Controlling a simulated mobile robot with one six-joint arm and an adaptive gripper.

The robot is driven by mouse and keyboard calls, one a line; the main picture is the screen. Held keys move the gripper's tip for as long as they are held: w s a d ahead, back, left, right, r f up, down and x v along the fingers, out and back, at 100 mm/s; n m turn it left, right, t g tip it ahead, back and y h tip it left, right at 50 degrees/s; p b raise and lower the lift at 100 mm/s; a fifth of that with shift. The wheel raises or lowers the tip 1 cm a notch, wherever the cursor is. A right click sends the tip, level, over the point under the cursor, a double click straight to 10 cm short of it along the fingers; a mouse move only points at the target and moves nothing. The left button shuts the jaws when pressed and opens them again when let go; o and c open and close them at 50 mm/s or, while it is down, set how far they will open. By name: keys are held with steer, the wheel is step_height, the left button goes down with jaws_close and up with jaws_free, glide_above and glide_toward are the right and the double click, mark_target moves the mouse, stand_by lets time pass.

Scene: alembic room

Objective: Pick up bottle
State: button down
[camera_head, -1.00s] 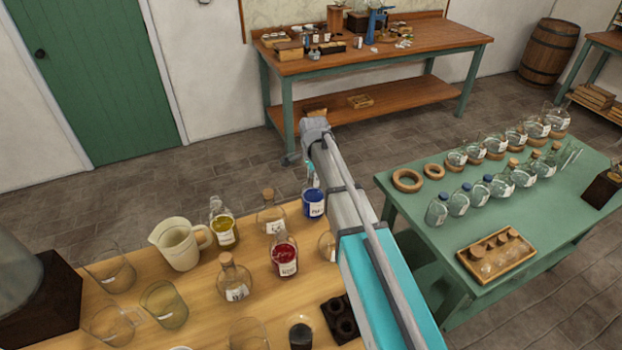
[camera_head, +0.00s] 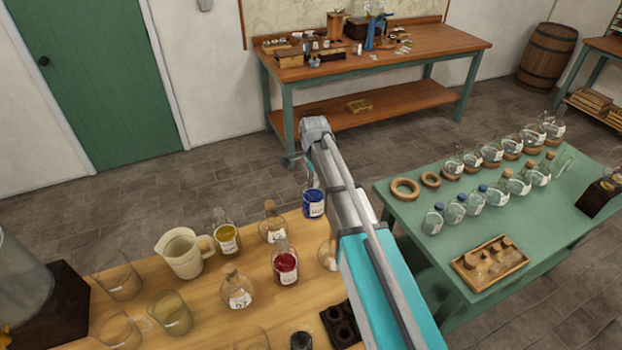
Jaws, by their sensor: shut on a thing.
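The bottle in my grasp is a small flask of blue liquid with a white label (camera_head: 313,204). It hangs upright at the far right corner of the wooden table and looks raised off the top. My gripper (camera_head: 309,181) is at its neck, shut on it; the fingers are small and partly hidden by my arm. Other bottles stand on the wooden table (camera_head: 215,295): a red one (camera_head: 285,266), a yellow one (camera_head: 227,239), and clear corked flasks (camera_head: 238,290).
A cream jug (camera_head: 182,254), glass beakers (camera_head: 172,314) and a dark holder (camera_head: 341,324) share the wooden table. A green table (camera_head: 400,205) at right holds rows of flasks, cork rings and a tray (camera_head: 490,264). Floor between the tables and the back workbench (camera_head: 390,48) is clear.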

steer(key=shift+r+p, duration=1.6)
steer(key=shift+r, duration=0.3)
steer(key=shift+r+p, duration=0.25)
steer(key=shift+p, duration=0.05)
steer(key=shift+w, duration=0.1)
stand_by(0.7)
stand_by(0.3)
